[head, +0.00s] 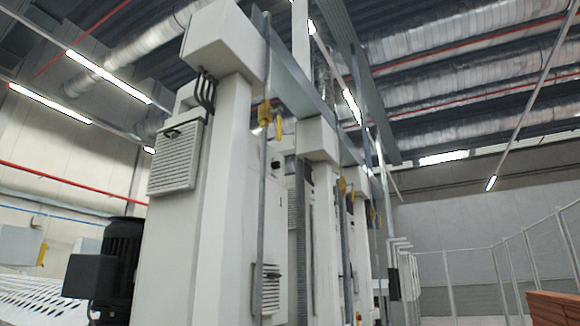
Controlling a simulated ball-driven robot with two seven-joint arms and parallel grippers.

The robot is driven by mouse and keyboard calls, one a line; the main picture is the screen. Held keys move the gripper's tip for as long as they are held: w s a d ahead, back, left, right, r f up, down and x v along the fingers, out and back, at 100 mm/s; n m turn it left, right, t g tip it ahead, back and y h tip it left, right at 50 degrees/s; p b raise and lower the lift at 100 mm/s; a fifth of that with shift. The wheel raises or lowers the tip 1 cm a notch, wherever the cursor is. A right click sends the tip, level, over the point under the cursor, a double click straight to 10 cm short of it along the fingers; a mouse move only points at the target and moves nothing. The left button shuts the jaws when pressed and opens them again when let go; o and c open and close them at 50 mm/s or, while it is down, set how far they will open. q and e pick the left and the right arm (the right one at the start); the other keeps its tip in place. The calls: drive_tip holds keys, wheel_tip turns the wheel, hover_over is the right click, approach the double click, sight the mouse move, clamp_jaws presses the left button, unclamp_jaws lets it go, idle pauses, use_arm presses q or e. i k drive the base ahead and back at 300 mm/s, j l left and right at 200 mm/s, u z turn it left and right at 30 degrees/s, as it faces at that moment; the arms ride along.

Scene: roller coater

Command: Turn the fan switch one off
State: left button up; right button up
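No fan switch can be made out in the head view. A tall white machine column (222,200) fills the middle left. It has a louvred vent box (176,157) on its upper left face and thin metal pipes with yellow valves (265,112) beside it. More white columns (318,190) stand behind it to the right. Small dark marks show on the column sides, too small to identify. Neither of my grippers is in view.
A black motor (122,265) juts out at the lower left of the column. A mesh fence (470,275) runs along the right, with a stack of brown boards (553,307) in the lower right corner. Ducts and lamps hang overhead. The floor is out of view.

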sight(274, 166)
drive_tip(key=i+l+z, duration=0.65)
drive_tip(key=i, duration=0.15)
drive_tip(key=i+l+z, duration=0.15)
drive_tip(key=i+z, duration=0.2)
drive_tip(key=i+l+z, duration=0.1)
drive_tip(key=i, duration=0.95)
drive_tip(key=i+u, duration=0.4)
drive_tip(key=i+l+u, duration=0.2)
drive_tip(key=u, duration=0.25)
drive_tip(key=i+l+u, duration=0.25)
drive_tip(key=u, duration=0.15)
